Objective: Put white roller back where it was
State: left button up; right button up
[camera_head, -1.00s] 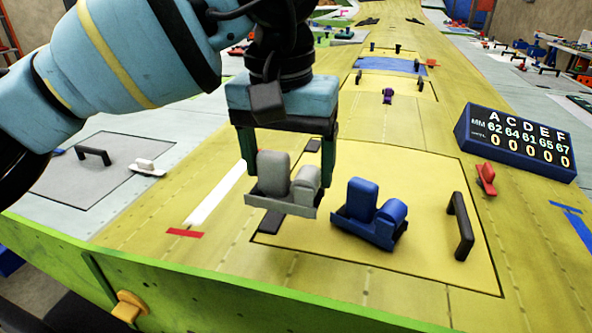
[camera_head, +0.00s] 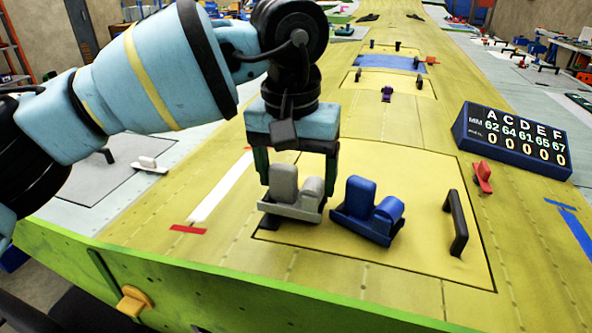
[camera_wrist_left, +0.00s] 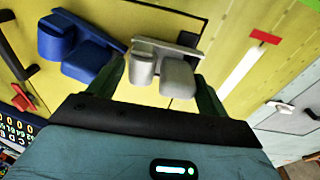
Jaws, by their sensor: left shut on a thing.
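The white roller (camera_head: 310,190), a pale grey-white piece with a taller block and a shorter rounded part on a base plate, is between the fingers of my left gripper (camera_head: 297,178). The gripper is shut on it from above. The roller is upright over the left part of the yellow panel, very low; I cannot tell whether its base touches the panel. A similar blue roller (camera_head: 361,191) stands close to its right, apart from it. In the left wrist view the white roller (camera_wrist_left: 176,75) sits between the fingers beside the blue roller (camera_wrist_left: 90,60). My right gripper is not in view.
A black handle (camera_head: 456,222) stands at the panel's right side. A red clip (camera_head: 483,177) and a dark blue number board (camera_head: 516,140) are farther right. A white strip (camera_head: 220,188) with a red end mark (camera_head: 188,229) lies left. The front of the yellow panel (camera_head: 400,262) is clear.

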aim_at(292, 208)
pick_arm(q)
jog(key=shift+f, duration=0.15)
jog(key=shift+f, duration=0.3)
jog(key=o, duration=1)
jog(key=shift+o, duration=0.2)
notch_tip(292, 208, up, 13)
jog(key=shift+s+a, duration=0.3)
jog(key=shift+s, duration=0.15)
jog(key=shift+f, duration=0.15)
